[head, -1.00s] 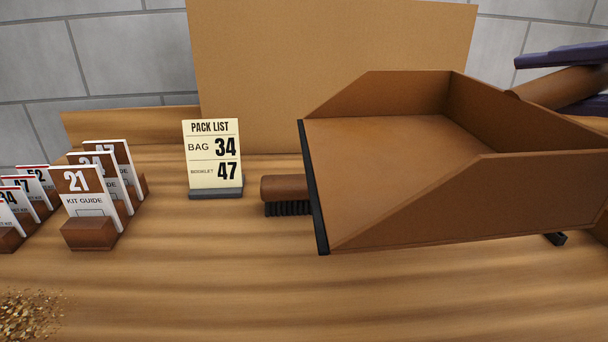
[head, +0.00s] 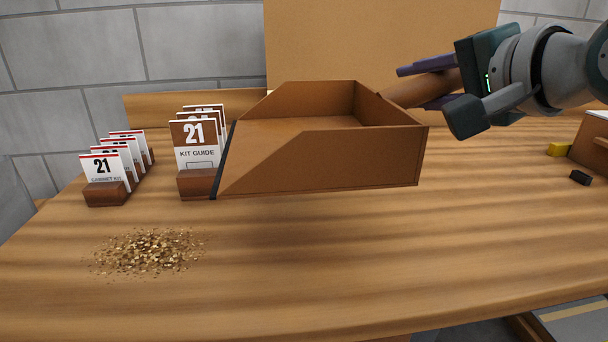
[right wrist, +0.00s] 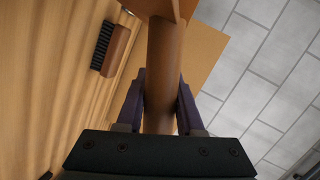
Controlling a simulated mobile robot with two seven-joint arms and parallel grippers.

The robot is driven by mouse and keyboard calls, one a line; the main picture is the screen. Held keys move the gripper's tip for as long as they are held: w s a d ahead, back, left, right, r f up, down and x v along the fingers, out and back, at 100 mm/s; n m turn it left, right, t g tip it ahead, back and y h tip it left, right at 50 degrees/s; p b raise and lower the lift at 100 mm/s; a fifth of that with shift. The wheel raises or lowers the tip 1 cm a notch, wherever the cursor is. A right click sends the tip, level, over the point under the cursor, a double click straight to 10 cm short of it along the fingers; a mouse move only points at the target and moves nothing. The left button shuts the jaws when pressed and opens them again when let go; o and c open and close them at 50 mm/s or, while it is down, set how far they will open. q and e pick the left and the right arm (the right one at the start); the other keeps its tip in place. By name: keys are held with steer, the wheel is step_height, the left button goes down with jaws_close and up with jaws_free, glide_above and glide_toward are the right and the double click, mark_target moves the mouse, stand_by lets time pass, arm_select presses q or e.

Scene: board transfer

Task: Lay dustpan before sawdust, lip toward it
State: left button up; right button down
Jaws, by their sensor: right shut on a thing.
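The brown dustpan (head: 335,162) is held in the air above the bench, with its open side and black lip facing left in the head view. My right gripper (head: 414,88) is shut on its round handle; the right wrist view shows the handle (right wrist: 160,85) between the two purple fingers. The sawdust (head: 148,252) is a loose pile on the bench, left of and nearer than the dustpan. The lip is up and to the right of the pile in the picture, apart from it. My left gripper is not in view.
Kit guide cards (head: 195,140) in wooden holders stand behind the lip, partly hidden by it. Another card row (head: 105,170) stands farther left. A brush (right wrist: 115,50) lies on the bench in the right wrist view. The bench front (head: 330,265) is clear right of the sawdust.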

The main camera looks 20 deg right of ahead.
steer(key=shift+f+b, duration=1.95)
steer(key=shift+f, duration=4.9)
steer(key=c, duration=0.5)
jaws_free()
steer(key=shift+c, duration=0.2)
steer(key=shift+s+a, duration=0.1)
steer(key=shift+s, duration=0.1)
steer(key=p+v, duration=0.2)
steer(key=v, duration=0.8)
steer(key=shift+s, duration=0.15)
steer(key=shift+s+r, duration=0.3)
steer(key=shift+s, duration=0.3)
